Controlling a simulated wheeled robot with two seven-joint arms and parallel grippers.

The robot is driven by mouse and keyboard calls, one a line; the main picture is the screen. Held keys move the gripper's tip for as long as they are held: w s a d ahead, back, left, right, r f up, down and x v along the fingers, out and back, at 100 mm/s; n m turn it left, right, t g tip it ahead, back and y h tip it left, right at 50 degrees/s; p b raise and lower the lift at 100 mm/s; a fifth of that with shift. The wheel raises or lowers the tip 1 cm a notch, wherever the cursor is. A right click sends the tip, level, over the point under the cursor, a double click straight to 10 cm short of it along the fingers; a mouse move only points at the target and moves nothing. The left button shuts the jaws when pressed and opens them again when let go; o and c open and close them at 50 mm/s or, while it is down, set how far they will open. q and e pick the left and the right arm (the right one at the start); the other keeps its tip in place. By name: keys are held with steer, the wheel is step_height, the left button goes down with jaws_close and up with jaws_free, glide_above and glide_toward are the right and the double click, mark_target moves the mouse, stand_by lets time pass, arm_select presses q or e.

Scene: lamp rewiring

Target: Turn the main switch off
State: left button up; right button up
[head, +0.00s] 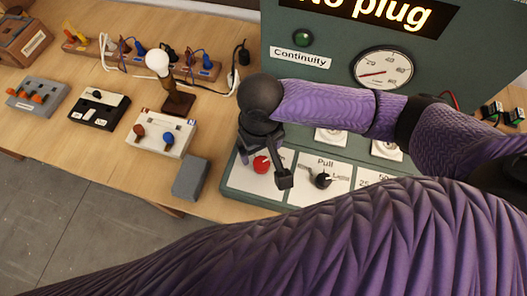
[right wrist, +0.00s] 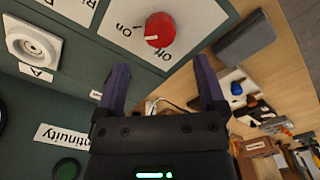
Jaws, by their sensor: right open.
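The main switch is a red round knob (right wrist: 160,30) on a white plate marked "On" and "Off" in the right wrist view. Its white pointer mark faces left, towards the "On" side. In the head view the red knob (head: 261,164) shows between the dark fingers of my right gripper (head: 265,168). In the right wrist view my right gripper (right wrist: 163,85) is open and empty, its two fingers apart with the knob beyond their tips. I see no contact with the knob. My left gripper is not in view.
The green panel (head: 335,35) carries a lit "No plug" display (head: 385,12), a dial gauge (head: 382,68) and a "Continuity" lamp (head: 303,37). A black "Pull" knob (head: 323,180) sits right of the red one. A grey block (head: 191,178) and a white switch box (head: 160,134) lie left.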

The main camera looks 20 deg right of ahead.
mark_target(262, 163)
step_height(262, 163, down, 7)
steer(key=shift+r+b, duration=0.15)
steer(key=shift+b, duration=0.65)
